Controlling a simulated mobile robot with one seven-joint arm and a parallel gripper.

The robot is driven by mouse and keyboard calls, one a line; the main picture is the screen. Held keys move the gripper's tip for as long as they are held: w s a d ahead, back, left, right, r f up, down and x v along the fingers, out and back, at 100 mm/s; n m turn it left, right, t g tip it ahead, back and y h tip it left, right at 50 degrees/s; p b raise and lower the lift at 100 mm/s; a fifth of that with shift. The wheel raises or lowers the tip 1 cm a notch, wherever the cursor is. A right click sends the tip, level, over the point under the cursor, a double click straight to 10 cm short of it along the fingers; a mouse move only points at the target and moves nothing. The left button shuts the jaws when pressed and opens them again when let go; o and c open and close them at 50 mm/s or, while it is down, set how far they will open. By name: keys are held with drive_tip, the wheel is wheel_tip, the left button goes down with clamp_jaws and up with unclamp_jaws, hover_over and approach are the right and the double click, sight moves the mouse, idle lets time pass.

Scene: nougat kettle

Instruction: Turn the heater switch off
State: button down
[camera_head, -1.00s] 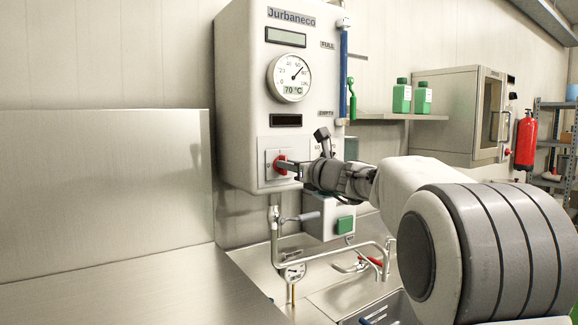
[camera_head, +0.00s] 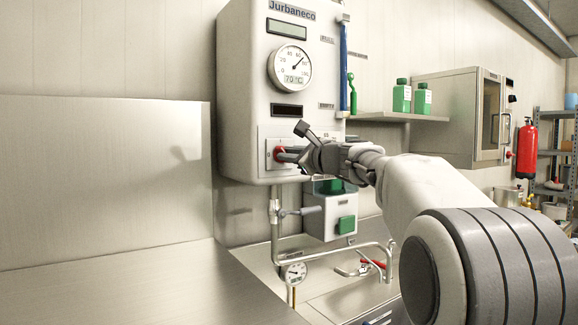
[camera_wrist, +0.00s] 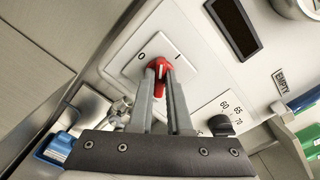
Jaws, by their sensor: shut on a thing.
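The heater switch is a red rotary knob (camera_wrist: 160,67) on a white square plate (camera_wrist: 130,68) marked O and I. The plate is on the lower front of the white Jurbaneco heater (camera_head: 240,80). In the head view the red knob (camera_head: 279,153) shows just left of my fingertips. My gripper (camera_wrist: 159,82) is shut on the knob, one finger on each side. The gripper also shows in the head view (camera_head: 286,154). The fingers partly hide the knob. In the wrist view its white mark lies between O and I; its exact setting is hard to tell.
A temperature dial (camera_wrist: 214,122) is right of the switch in the wrist view. Below the heater are a pipe with a lever valve (camera_head: 297,212) and a grey box with a green button (camera_head: 346,225). A shelf with green bottles (camera_head: 402,96) is at right.

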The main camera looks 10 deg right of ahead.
drive_tip(key=shift+f+n+b, duration=0.15)
drive_tip(key=shift+n+b, duration=1.45)
drive_tip(key=shift+n, duration=0.85)
drive_tip(key=shift+f+n+b, duration=0.1)
drive_tip(key=shift+n+b, duration=1.5)
drive_tip(key=shift+n, duration=0.85)
drive_tip(key=c, duration=0.9)
unclamp_jaws()
drive_tip(key=shift+o, duration=0.2)
drive_tip(key=shift+s, duration=0.1)
drive_tip(key=b+v, duration=0.4)
drive_tip(key=v, duration=1.3)
drive_tip(key=shift+b, duration=0.3)
